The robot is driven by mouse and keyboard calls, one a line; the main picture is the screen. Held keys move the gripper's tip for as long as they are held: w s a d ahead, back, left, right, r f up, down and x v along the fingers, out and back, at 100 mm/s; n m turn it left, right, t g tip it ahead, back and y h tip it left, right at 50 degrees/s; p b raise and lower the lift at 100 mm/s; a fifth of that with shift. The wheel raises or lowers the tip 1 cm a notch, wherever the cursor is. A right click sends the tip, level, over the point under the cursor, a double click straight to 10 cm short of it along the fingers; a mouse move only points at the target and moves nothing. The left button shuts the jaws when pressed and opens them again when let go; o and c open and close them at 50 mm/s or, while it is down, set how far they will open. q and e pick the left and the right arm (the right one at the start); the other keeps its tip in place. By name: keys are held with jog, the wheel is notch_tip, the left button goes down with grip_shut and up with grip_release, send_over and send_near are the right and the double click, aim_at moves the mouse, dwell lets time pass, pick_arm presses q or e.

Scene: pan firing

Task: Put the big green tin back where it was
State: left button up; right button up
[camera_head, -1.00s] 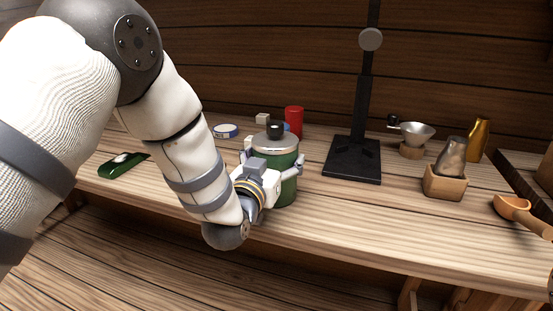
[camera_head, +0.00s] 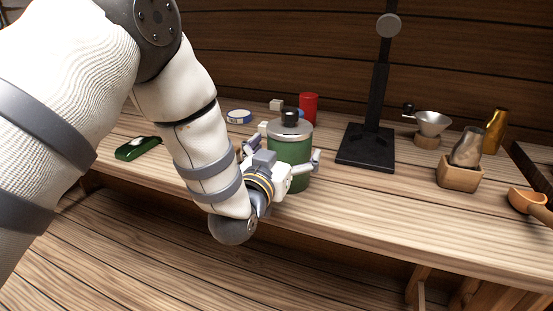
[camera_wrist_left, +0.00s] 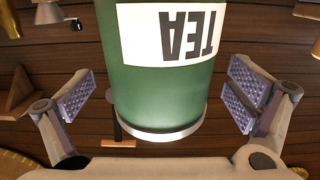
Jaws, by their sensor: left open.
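The big green tin (camera_head: 290,163), with a silver lid and black knob, stands upright on the wooden bench. Its white TEA label shows upside down in the left wrist view (camera_wrist_left: 177,35). My left gripper (camera_head: 280,157) is open at the front of the tin, one finger on each side. In the left wrist view a gap shows between each finger and the tin's wall. My wrist hides the tin's lower left part. My right gripper is not in view.
A red tin (camera_head: 308,108), small pale blocks (camera_head: 276,104) and a blue-white round tin (camera_head: 239,117) stand behind. A black stand (camera_head: 366,147) is to the right. A green dish (camera_head: 138,148) lies left.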

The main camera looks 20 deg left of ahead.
pick_arm(q)
jog(key=s, duration=1)
jog(key=s+a+f+g, duration=0.2)
jog(key=s+f+g, duration=0.5)
jog(key=f, duration=0.6)
jog(key=s+a+f+g, duration=0.1)
jog(key=s+f+g, duration=0.3)
jog(key=s+f, duration=0.65)
jog(key=s+a+f+g, duration=0.1)
jog(key=s+f+g, duration=0.3)
jog(key=s, duration=0.6)
jog(key=s+a+f+g, duration=0.1)
jog(key=s+f+g, duration=0.3)
jog(key=s, duration=0.7)
jog(key=shift+a+n+g+y+p, duration=0.15)
jog(key=shift+n+g+y+p, duration=0.15)
jog(key=shift+n+g+p, duration=0.15)
